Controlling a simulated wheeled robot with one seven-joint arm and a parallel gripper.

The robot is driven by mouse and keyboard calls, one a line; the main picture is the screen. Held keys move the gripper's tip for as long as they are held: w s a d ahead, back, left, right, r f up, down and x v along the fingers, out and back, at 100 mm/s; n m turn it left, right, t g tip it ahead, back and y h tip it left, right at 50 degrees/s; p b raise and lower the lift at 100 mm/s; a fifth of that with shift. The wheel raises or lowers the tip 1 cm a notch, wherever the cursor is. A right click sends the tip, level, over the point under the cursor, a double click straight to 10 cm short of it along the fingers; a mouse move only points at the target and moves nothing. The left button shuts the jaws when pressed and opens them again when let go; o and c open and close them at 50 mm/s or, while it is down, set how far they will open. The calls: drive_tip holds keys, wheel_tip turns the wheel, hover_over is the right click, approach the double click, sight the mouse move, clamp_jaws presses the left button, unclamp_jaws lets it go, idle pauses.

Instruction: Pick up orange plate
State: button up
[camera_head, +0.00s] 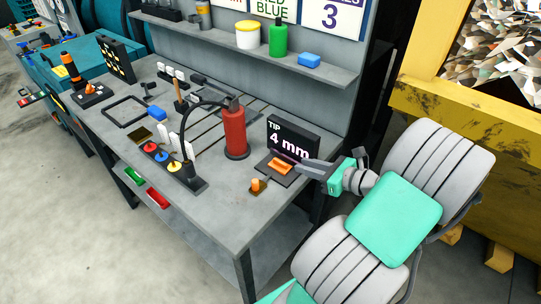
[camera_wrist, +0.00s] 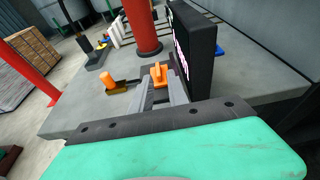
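The orange plate (camera_head: 280,167) lies on a small dark base on the grey workbench, in front of the black "TIP 4 mm" sign. In the wrist view the orange plate (camera_wrist: 158,78) shows just beyond and between the fingertips, with a raised part standing up. My gripper (camera_head: 298,167) is low over the bench at the plate's right side. In the wrist view my gripper (camera_wrist: 161,90) has its two grey fingers apart with nothing clearly held. Whether a fingertip touches the plate I cannot tell.
The black sign (camera_head: 292,141) stands close behind the plate and beside my fingers. A red cylinder (camera_head: 235,135) stands to the left. A small orange peg (camera_head: 256,185) is near the plate. A grey shelf (camera_head: 250,55) runs above. The bench's front corner is bare.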

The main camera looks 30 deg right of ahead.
sight(281, 162)
drive_tip(key=shift+w+a, duration=0.15)
drive_tip(key=shift+w, duration=0.25)
drive_tip(key=x, duration=0.3)
drive_tip(key=p+x, duration=0.1)
drive_tip(key=x, duration=0.2)
drive_tip(key=shift+w+a+f, duration=0.1)
drive_tip(key=shift+a+f, duration=0.25)
drive_tip(key=shift+f, duration=0.2)
drive_tip(key=shift+c, duration=0.3)
clamp_jaws()
